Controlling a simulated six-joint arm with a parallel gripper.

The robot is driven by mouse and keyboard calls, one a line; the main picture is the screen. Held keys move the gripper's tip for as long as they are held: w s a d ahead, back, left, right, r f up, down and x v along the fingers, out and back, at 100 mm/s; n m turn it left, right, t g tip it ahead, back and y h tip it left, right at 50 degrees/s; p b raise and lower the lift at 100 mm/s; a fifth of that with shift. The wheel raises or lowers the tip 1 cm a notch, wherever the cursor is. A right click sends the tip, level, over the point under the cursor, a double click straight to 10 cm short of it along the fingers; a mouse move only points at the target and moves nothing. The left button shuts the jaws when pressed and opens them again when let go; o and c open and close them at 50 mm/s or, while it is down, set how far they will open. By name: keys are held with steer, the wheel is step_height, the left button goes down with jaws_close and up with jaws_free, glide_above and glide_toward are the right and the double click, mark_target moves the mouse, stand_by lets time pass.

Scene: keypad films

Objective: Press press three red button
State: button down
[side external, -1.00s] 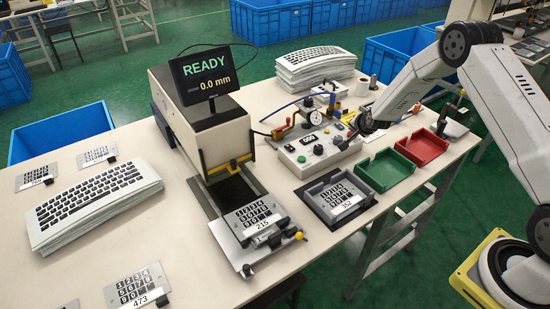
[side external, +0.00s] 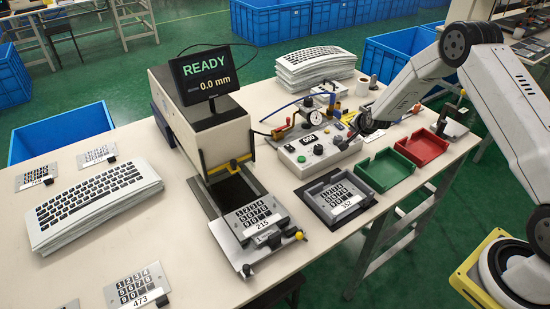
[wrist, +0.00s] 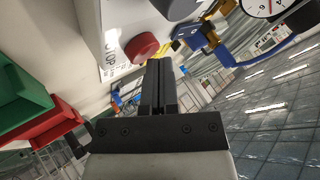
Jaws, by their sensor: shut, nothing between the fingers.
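The red button (wrist: 142,47) shows in the wrist view on the face of a white control box, beside partly readable lettering. My gripper (wrist: 159,64) has its fingers together and empty, with the tips just below and right of the button in that view. I cannot tell whether they touch it. In the side view my gripper (side external: 351,136) is at the right end of the control box (side external: 319,158), and the red button cannot be made out there. The box also carries a green button (side external: 301,159), a black knob (side external: 318,149) and a small display.
A gauge (side external: 315,117) with blue tubing stands behind the box. A green tray (side external: 386,170) and a red tray (side external: 422,147) lie to its right. A press with a READY screen (side external: 206,76) is at left, with a keypad plate (side external: 256,216) on its slide.

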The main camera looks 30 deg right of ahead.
steer(key=shift+f, duration=0.55)
stand_by(0.4)
steer(key=shift+r, duration=0.2)
steer(key=shift+a+r, duration=0.1)
steer(key=shift+r, duration=3.2)
